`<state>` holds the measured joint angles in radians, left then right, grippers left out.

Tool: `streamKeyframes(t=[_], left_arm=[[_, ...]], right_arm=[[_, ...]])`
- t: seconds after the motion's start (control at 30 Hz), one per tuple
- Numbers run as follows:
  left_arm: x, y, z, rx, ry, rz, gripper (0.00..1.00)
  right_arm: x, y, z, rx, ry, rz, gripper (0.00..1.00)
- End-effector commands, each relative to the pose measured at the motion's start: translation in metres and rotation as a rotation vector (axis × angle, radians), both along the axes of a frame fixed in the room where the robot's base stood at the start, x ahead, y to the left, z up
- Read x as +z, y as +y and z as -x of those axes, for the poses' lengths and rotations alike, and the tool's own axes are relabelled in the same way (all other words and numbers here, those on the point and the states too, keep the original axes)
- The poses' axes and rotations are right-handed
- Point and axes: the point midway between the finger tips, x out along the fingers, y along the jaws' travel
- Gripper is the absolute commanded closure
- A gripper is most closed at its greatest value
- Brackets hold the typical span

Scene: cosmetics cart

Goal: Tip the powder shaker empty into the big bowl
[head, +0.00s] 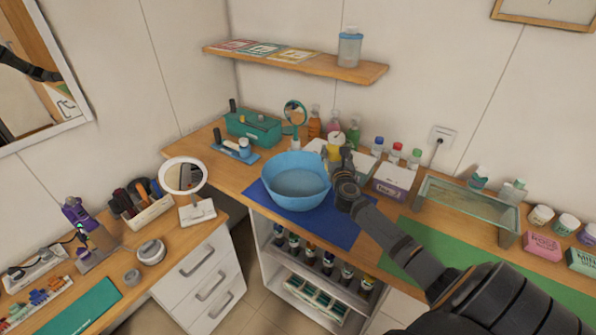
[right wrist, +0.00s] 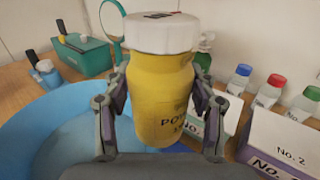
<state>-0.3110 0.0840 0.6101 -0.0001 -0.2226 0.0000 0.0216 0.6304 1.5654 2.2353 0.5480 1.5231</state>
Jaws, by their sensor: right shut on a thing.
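The powder shaker (right wrist: 160,95) is a yellow bottle with a white lid and part of a printed label showing. In the right wrist view it stands upright between the two fingers of my right gripper (right wrist: 160,110), which is shut on it. In the head view the shaker (head: 335,146) shows just behind and right of the big blue bowl (head: 296,190), with my right gripper (head: 345,163) partly covering it. The bowl stands upright on a blue mat (head: 345,232); its rim also shows at the left of the right wrist view (right wrist: 50,115). My left gripper is not in view.
A purple-white box (head: 392,182) and capped bottles stand right of the shaker. A glass-topped stand (head: 468,200) is farther right. Behind are a teal box (head: 252,127), a small round mirror (head: 295,112) and coloured bottles. A shelf (head: 330,68) hangs above.

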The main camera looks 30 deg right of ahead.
Motion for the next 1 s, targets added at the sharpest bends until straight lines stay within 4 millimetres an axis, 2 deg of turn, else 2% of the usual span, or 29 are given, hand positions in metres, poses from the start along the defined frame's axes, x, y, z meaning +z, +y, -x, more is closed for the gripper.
streamKeyframes(t=[0.17, 0.4, 0.47, 0.9, 1.0], left_arm=[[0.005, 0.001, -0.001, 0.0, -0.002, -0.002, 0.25], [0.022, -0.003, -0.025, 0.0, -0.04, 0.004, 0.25], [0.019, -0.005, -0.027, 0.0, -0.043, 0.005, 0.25], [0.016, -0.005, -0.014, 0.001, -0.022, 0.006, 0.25], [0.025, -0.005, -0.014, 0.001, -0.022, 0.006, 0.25]], right_arm=[[0.003, 0.002, -0.003, -0.001, 0.025, 0.034, 0.77], [0.01, 0.01, -0.004, -0.001, 0.094, 0.132, 0.77], [0.005, 0.012, -0.006, -0.002, 0.118, 0.165, 0.77], [-0.011, 0.029, -0.018, -0.003, 0.283, 0.398, 0.77], [-0.004, 0.033, -0.021, -0.003, 0.32, 0.451, 0.77]])
